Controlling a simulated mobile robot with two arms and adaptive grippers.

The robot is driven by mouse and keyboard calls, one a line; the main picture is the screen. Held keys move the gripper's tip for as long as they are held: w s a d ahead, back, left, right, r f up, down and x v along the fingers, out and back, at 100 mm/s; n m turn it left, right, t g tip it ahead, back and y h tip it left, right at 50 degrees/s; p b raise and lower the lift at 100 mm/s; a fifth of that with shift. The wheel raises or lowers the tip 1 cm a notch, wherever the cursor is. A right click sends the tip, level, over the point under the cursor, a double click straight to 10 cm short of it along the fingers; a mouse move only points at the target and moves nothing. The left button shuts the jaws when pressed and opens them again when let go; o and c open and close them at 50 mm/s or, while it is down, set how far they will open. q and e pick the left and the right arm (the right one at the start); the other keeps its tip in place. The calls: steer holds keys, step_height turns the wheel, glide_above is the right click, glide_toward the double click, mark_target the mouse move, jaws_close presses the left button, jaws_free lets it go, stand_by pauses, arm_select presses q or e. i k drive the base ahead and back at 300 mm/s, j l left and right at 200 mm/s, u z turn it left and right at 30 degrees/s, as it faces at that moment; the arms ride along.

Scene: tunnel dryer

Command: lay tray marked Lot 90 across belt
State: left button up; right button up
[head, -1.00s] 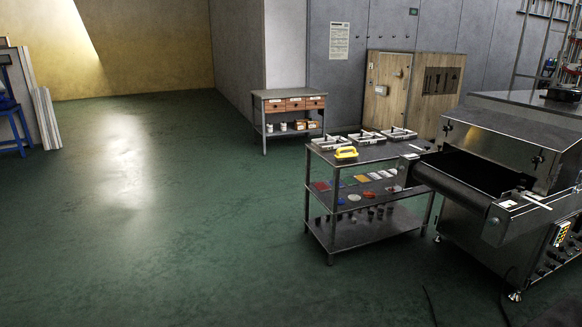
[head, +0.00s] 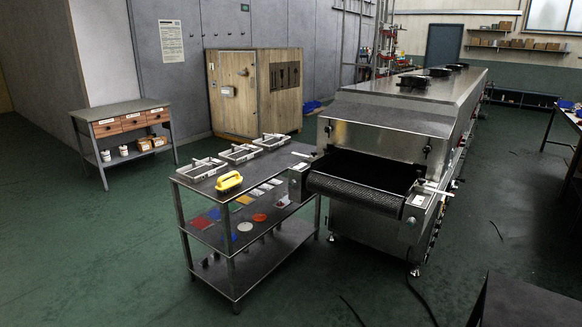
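Three light grey trays with raised handles stand in a row on the top shelf of a metal cart: a near one (head: 203,168), a middle one (head: 240,153) and a far one (head: 270,141). Their markings are too small to read, so I cannot tell which is Lot 90. The dark mesh belt (head: 356,192) comes out of the mouth of the steel tunnel dryer (head: 392,130), right of the cart. No tray lies on the visible part of the belt. Neither of my grippers is in view.
The cart (head: 232,196) holds a yellow-handled tool (head: 229,181) on top and coloured pieces on its middle shelf. A drawer bench (head: 124,123) and a wooden crate (head: 254,92) stand behind. Cables lie on the floor near the dryer. Floor left of the cart is clear.

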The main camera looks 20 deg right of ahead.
mark_target(373, 178)
steer(key=i+j+z, duration=0.1)
steer(key=z, duration=0.35)
steer(key=i+j+z, duration=0.15)
steer(key=z, duration=0.3)
steer(key=i+j+z, duration=0.25)
steer(key=z, duration=0.2)
steer(key=i+j+z, duration=0.1)
steer(key=j+z, duration=0.15)
steer(key=z, duration=0.2)
steer(key=i+j+z, duration=0.1)
steer(key=z, duration=0.35)
steer(key=i+j+z, duration=0.1)
steer(key=j+z, duration=0.2)
steer(key=z, duration=0.15)
steer(key=j+z, duration=0.25)
steer(key=z, duration=0.2)
steer(key=j+z, duration=0.25)
steer(key=z, duration=0.25)
